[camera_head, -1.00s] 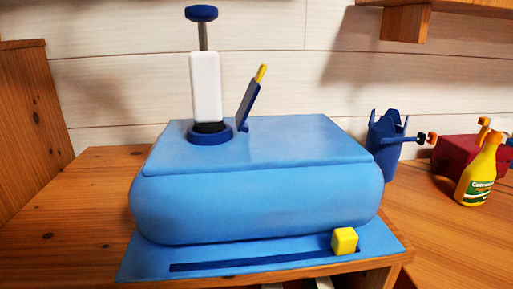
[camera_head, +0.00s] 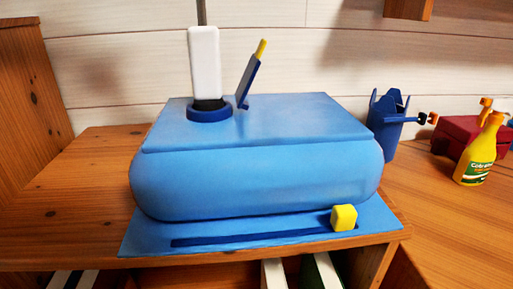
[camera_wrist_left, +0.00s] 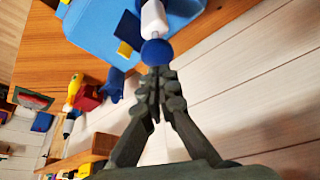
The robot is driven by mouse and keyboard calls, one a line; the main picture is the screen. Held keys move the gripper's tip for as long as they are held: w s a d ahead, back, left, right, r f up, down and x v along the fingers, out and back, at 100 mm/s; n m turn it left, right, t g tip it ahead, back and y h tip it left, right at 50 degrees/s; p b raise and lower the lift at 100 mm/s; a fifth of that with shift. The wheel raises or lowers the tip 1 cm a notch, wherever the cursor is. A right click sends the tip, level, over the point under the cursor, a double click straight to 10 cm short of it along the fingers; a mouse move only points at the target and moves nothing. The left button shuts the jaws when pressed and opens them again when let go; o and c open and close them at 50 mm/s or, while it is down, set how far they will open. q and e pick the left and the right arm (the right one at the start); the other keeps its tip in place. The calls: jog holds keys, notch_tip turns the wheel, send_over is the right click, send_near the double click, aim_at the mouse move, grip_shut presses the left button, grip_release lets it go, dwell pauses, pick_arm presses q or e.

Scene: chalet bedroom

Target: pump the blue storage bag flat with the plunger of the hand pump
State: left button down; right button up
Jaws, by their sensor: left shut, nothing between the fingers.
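The blue storage bag (camera_head: 260,175) is puffed up on a wooden shelf top. The hand pump (camera_head: 205,65) stands upright on its dark blue valve ring (camera_head: 209,114), with its thin rod (camera_head: 201,12) running out of the top of the head view. A tilted blue flap with a yellow tip (camera_head: 247,78) stands beside it. A yellow slider (camera_head: 343,217) sits at the right end of the dark strip along the bag's front edge. In the left wrist view, my left gripper (camera_wrist_left: 157,72) is shut and empty, its tips close to the plunger's blue knob (camera_wrist_left: 158,52); contact is unclear.
Right of the bag stand a blue holder (camera_head: 388,125), a dark red box (camera_head: 467,136) and a yellow spray bottle (camera_head: 478,155). A plank wall is behind. A wooden side panel (camera_head: 30,90) rises at the left. The shelf top is bare between panel and bag.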

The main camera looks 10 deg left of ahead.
pick_arm(q)
jog(key=shift+f+b, duration=1.9)
jog(key=shift+f, duration=1.6)
notch_tip(320, 180, up, 5)
jog(key=p, duration=0.5)
jog(key=shift+f, duration=0.1)
jog(key=shift+f+b, duration=1.85)
jog(key=shift+f, duration=1.7)
notch_tip(320, 180, up, 3)
jog(key=p, duration=0.3)
jog(key=shift+r+p, duration=0.5)
jog(key=shift+r, duration=0.55)
